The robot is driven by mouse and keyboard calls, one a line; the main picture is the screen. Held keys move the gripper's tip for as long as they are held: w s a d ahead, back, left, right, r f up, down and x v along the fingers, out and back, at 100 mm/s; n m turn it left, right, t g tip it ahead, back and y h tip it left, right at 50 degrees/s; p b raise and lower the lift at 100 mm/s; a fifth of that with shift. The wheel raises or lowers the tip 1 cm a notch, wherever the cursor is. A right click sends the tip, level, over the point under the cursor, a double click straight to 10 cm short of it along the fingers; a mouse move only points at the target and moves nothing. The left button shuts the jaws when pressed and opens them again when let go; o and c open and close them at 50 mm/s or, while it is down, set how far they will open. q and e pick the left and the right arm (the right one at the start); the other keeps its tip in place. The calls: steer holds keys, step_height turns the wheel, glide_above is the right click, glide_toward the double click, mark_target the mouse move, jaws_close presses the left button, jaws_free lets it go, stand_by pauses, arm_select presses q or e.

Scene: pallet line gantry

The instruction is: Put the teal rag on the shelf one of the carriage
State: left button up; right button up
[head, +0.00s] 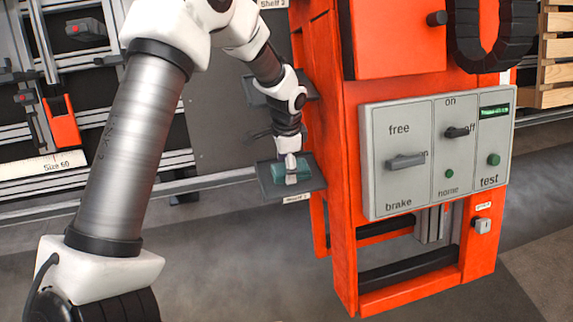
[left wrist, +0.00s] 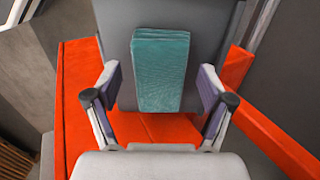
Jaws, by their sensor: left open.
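The teal rag (head: 278,171) lies folded on a dark grey shelf (head: 314,182) on the left side of the orange carriage (head: 345,215). The shelf's label is small and seems to read Shelf 1. In the left wrist view the rag (left wrist: 160,72) is a folded block on the grey shelf plate (left wrist: 215,35). My left gripper (head: 291,172) points down at the rag. Its fingers are open, one on each side of the rag, with visible gaps in the left wrist view (left wrist: 160,88). The gripper hides part of the rag in the head view.
A second dark shelf (head: 256,92) sits above, close behind my left wrist. A grey control panel (head: 437,150) with switches is on the carriage front. A rack (head: 65,168) labelled Size 60 stands at left, and wooden pallets (head: 556,50) at top right.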

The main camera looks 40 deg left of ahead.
arm_select(q)
steer(key=shift+r, duration=0.2)
step_height(320, 180, up, 8)
steer(key=shift+f+p, duration=0.2)
steer(key=shift+p, duration=1.05)
steer(key=shift+f, duration=0.15)
